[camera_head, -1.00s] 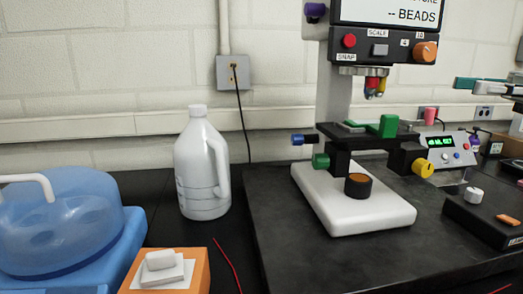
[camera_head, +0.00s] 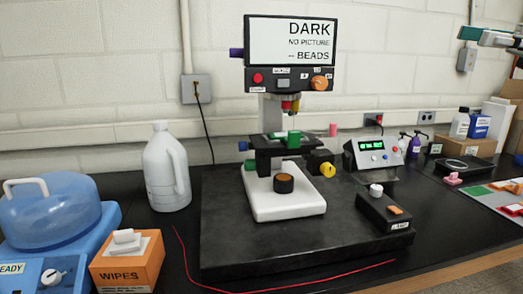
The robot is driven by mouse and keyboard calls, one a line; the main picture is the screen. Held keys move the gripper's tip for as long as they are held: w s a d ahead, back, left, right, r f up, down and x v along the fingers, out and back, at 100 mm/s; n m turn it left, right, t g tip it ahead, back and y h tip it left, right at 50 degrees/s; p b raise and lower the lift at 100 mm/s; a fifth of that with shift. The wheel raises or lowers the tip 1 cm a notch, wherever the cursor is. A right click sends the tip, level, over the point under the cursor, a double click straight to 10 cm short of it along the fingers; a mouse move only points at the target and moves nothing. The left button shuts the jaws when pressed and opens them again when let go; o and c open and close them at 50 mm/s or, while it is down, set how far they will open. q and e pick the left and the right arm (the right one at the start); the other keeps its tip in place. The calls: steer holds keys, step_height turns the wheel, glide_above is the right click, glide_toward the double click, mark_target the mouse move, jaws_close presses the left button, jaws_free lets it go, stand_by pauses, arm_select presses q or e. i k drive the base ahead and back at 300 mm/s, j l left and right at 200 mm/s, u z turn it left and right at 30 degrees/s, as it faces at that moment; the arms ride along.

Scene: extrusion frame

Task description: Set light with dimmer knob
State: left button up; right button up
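A bench microscope stands mid-view, its screen (camera_head: 291,41) reading "DARK", "NO PICTURE" and "-- BEADS". An orange knob (camera_head: 320,83) sits on its head panel, beside a red button (camera_head: 258,79). A black control box (camera_head: 385,213) with a white knob (camera_head: 376,190) and an orange switch (camera_head: 395,210) lies on the dark slab right of the microscope. I cannot read which knob is the dimmer. My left gripper is out of view.
A white jug (camera_head: 167,168), blue domed machine (camera_head: 52,215) and orange wipes box (camera_head: 127,264) stand left. A digital meter (camera_head: 376,153), bottles and cartons are at right. A red wire (camera_head: 300,289) curves along the slab's front.

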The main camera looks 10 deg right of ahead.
mark_target(376, 191)
steer(key=k+l, duration=0.2)
steer(key=l, duration=0.2)
steer(key=k+l, duration=0.2)
steer(key=l, duration=0.15)
steer(key=k+l, duration=0.25)
steer(key=l, duration=0.15)
